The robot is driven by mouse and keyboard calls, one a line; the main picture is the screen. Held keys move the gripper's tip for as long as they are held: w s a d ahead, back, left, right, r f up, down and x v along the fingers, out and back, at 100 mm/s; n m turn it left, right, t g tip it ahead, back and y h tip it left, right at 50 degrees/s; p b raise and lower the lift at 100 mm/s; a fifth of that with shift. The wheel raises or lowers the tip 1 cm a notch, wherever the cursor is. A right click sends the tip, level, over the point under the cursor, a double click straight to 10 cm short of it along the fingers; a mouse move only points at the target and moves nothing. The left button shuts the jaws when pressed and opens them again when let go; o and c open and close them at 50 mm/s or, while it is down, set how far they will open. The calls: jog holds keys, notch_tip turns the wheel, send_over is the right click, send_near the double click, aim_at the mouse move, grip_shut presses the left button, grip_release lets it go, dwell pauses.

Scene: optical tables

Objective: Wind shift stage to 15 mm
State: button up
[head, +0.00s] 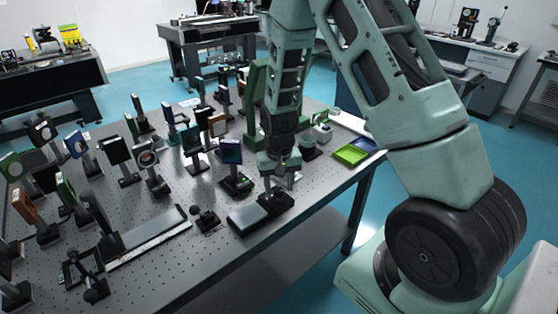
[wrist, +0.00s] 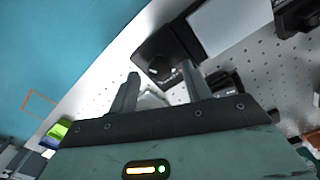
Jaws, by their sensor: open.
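My gripper (head: 281,174) points down over the front right part of the optical table (head: 165,285). In the wrist view, its two fingers (wrist: 161,72) are apart with nothing held between them. A black block (head: 275,203) with a round dark knob is just below the gripper; it also shows in the wrist view (wrist: 150,45), beyond the fingertips. A flat grey plate (head: 247,217) adjoins it, and together they look like a stage, though I cannot tell for sure which device is the shift stage. Any scale or reading is too small to make out.
Several mounted optics (head: 117,150) crowd the table to the left. A long rail (head: 148,236) lies near the front edge. A small black device (head: 206,218) stands left of the plate. A green tray (head: 351,155) sits at the right edge. Open floor lies right of the table.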

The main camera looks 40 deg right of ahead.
aim_at(279, 190)
notch_tip(279, 190, up, 16)
jog(key=b, duration=0.1)
jog(key=shift+r+b, duration=0.25)
jog(key=shift+b, duration=0.05)
dwell(0.4)
jog(key=s+a+r+n, duration=0.1)
jog(key=s+a+n, duration=0.25)
jog(key=a, duration=0.45)
jog(key=s+a+n, duration=0.3)
jog(key=s+a, duration=0.2)
jog(key=a, duration=0.4)
jog(key=s+a+n, duration=0.3)
jog(key=s, duration=0.4)
jog(key=s+a+n, duration=0.3)
jog(key=s+a, duration=0.1)
jog(key=s, duration=0.4)
jog(key=shift+a+f+y, duration=0.15)
jog(key=shift+a+y, duration=0.15)
